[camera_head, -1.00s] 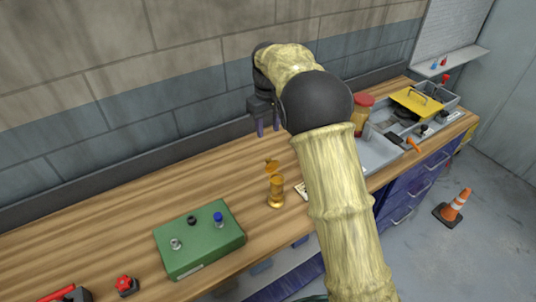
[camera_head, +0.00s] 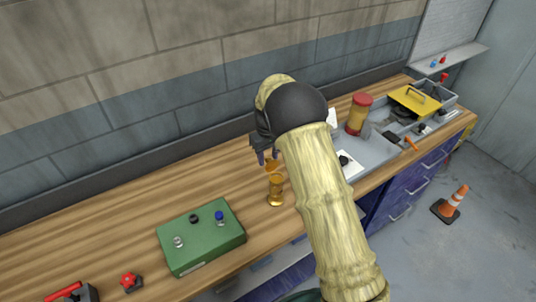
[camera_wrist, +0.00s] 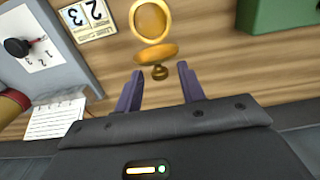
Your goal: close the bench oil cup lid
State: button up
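The brass oil cup (camera_head: 276,192) stands on the wooden bench, right of the green box. Its lid (camera_head: 273,166) is swung open on the cup's wall side. In the wrist view the round cup (camera_wrist: 150,18) is at the top, with the tilted lid (camera_wrist: 156,52) just below it. A small brass knob (camera_wrist: 159,73) on the lid lies near the gap between my fingertips. My gripper (camera_head: 266,158) is close behind the lid, on its wall side. In the wrist view my gripper (camera_wrist: 160,82) is open and empty, its purple fingers apart. I see no clear contact with the lid.
A green box (camera_head: 202,237) with knobs sits left of the cup. A red-topped jar (camera_head: 359,114) and a grey tray (camera_head: 372,158) are to the right. A number card (camera_wrist: 88,19) lies beside the cup. The bench toward the wall at left is clear.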

grip_shut()
